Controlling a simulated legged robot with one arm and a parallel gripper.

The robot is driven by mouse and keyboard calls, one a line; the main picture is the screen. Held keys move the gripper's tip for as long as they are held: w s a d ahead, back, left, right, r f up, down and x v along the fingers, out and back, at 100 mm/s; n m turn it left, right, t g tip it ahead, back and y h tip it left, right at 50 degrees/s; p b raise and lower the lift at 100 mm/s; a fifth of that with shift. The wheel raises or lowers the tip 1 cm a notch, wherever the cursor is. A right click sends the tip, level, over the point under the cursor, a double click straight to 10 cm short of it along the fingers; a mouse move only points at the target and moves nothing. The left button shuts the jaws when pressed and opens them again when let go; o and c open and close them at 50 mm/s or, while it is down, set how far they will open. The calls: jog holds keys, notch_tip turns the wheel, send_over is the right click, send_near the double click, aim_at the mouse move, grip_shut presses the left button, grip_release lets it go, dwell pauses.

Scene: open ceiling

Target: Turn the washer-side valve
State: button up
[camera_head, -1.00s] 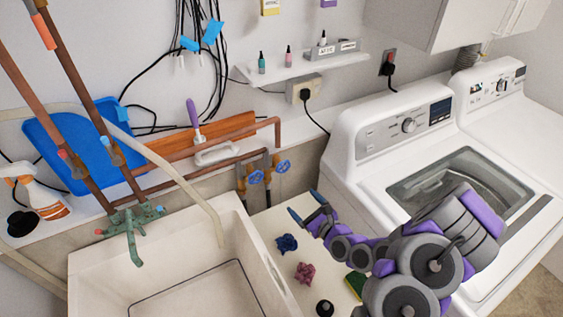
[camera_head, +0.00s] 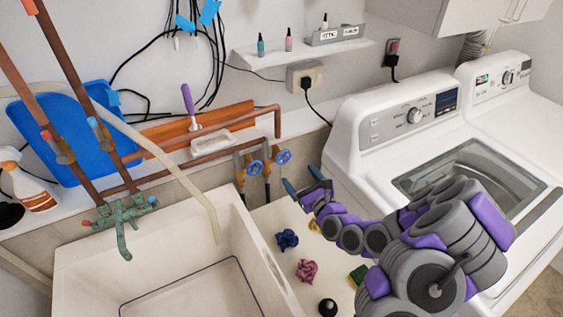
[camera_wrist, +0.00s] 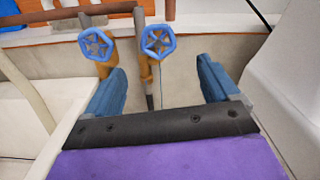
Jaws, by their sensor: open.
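Two blue round valve handles sit on brass and copper pipes at the wall between sink and washer. The washer-side valve (camera_head: 283,157) is the right one, and it shows in the wrist view (camera_wrist: 158,42). The other valve (camera_head: 255,167) is on its left, also in the wrist view (camera_wrist: 97,45). My gripper (camera_head: 302,180) is open and empty, just in front and slightly right of the washer-side valve. In the wrist view, the blue fingers (camera_wrist: 161,72) are spread wide, with the washer-side handle beyond the gap between them. No contact shows.
The white washer (camera_head: 412,125) stands close on the right. The white sink (camera_head: 180,270) with its green faucet (camera_head: 122,222) is on the left. A copper pipe (camera_head: 277,122) runs above the valves.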

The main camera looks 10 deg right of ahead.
aim_at(285, 159)
jog(key=b+x, duration=0.3)
jog(key=x, duration=0.9)
jog(key=shift+w+a, duration=0.15)
jog(key=shift+a, duration=0.05)
jog(key=shift+c, duration=0.4)
jog(key=c, duration=0.9)
